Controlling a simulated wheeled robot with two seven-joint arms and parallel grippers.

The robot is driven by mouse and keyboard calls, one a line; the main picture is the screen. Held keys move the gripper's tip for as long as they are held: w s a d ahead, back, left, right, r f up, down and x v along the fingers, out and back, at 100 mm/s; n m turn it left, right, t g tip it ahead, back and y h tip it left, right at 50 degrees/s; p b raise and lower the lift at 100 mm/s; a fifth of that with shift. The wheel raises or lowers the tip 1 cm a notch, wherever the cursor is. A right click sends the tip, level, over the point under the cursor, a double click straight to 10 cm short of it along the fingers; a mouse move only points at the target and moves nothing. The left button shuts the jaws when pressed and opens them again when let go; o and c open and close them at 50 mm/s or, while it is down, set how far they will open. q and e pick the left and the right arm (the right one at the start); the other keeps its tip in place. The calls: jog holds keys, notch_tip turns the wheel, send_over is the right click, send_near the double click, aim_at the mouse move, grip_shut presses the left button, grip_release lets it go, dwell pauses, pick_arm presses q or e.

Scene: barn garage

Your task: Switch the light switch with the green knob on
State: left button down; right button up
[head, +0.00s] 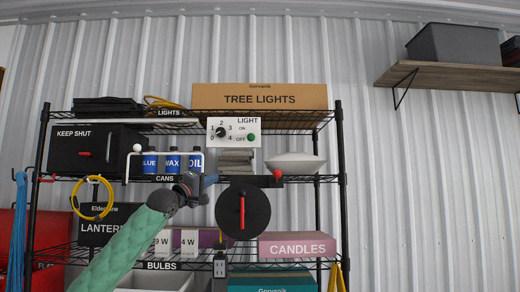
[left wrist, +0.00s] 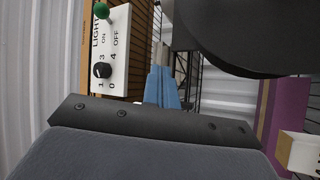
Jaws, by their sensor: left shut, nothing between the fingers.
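The white light panel (head: 234,131) is on the upper part of the shelf rack, marked LIGHT, ON and OFF. Its green knob (head: 251,137) sits beside the OFF mark in the head view. The left wrist view shows the panel (left wrist: 112,62) at upper left, with the green knob (left wrist: 101,11) at its top end. A black dial (head: 221,132) numbered 0 to 4 shares the panel. My left gripper (head: 210,181) is below the panel, apart from it, shut and empty. Its blue fingers (left wrist: 162,90) show in the left wrist view. My right gripper is not in view.
A black disc with a red handle (head: 230,212) hangs just right of my left gripper. A TREE LIGHTS box (head: 290,97) is above the panel.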

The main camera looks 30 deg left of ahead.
aim_at(251, 137)
pick_arm(q)
jog(key=r+n+h, duration=0.1)
jog(key=n, duration=0.1)
jog(key=s+d+r+n+t+h, duration=0.1)
jog(key=n, duration=0.1)
jog(key=s+r+n+t+h, duration=0.1)
jog(key=n, duration=0.1)
jog(key=shift+d+r+h, duration=0.3)
jog(key=shift+r+h, duration=0.1)
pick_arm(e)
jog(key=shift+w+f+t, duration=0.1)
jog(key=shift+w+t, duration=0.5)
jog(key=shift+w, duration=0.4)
pick_arm(q)
jog(key=shift+w, duration=0.1)
